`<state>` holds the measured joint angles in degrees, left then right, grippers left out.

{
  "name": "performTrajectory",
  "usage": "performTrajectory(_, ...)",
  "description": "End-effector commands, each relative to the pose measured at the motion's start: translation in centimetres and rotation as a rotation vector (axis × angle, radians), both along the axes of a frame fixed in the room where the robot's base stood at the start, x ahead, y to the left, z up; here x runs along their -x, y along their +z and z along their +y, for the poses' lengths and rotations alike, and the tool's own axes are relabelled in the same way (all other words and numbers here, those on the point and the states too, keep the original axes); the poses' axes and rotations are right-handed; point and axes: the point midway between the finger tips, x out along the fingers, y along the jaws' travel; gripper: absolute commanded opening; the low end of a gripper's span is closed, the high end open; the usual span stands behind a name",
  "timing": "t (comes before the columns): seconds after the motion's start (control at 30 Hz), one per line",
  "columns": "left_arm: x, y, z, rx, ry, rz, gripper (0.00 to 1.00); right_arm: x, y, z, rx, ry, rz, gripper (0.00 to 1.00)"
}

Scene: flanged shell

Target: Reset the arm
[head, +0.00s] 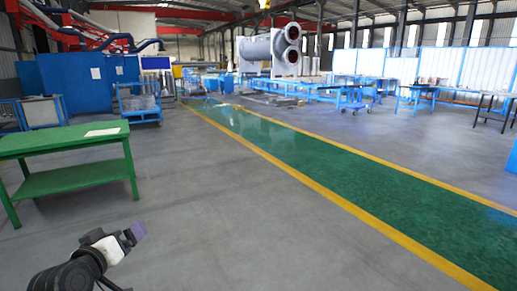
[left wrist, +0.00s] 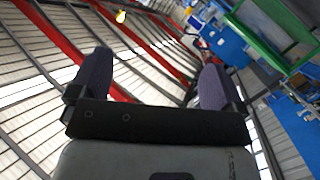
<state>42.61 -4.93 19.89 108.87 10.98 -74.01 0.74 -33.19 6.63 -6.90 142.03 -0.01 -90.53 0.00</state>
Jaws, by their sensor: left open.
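My left gripper (head: 134,232) shows at the lower left of the head view, above the grey floor and apart from everything. In the left wrist view its two purple-grey fingers (left wrist: 155,80) stand wide apart with nothing between them. That view is tilted and looks up at the roof. My right gripper is not in view. The large grey flanged shell (head: 270,52) stands far off at the back centre of the head view.
A green floor lane (head: 300,150) with yellow edges crosses the hall. Blue workbenches (head: 310,88) and a blue cart (head: 139,104) stand farther back. The grey floor ahead is clear.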

Motion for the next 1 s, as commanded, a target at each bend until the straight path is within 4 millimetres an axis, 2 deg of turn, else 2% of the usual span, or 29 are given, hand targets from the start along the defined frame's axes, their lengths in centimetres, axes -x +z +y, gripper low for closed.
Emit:
performTrajectory(0.03, 2.9, -0.7, -1.0, -0.097, -0.007, 0.100, 0.95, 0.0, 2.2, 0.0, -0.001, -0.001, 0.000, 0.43)
performTrajectory(0.1, 6.4, -2.6, -2.3, -0.191, -0.013, 0.209, 0.95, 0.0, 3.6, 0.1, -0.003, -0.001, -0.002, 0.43)
performTrajectory(0.2, 10.9, -4.7, -4.0, -0.290, -0.021, 0.305, 0.95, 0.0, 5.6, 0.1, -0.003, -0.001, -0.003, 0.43)
performTrajectory(0.47, 21.1, -9.1, -8.2, -0.445, -0.129, 0.452, 0.95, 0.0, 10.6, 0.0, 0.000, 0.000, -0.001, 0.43)
performTrajectory(0.6, 26.7, -12.5, -9.9, -0.476, -0.226, 0.597, 0.95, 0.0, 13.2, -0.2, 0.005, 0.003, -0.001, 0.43)
performTrajectory(0.7, 30.5, -15.1, -10.4, -0.483, -0.279, 0.712, 0.95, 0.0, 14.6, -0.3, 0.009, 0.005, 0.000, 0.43)
performTrajectory(0.8, 33.8, -16.7, -10.5, -0.485, -0.313, 0.805, 0.95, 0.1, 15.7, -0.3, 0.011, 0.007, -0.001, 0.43)
performTrajectory(1.0, 39.7, -18.6, -10.2, -0.476, -0.353, 0.957, 0.95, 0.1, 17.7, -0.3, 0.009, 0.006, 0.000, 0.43)
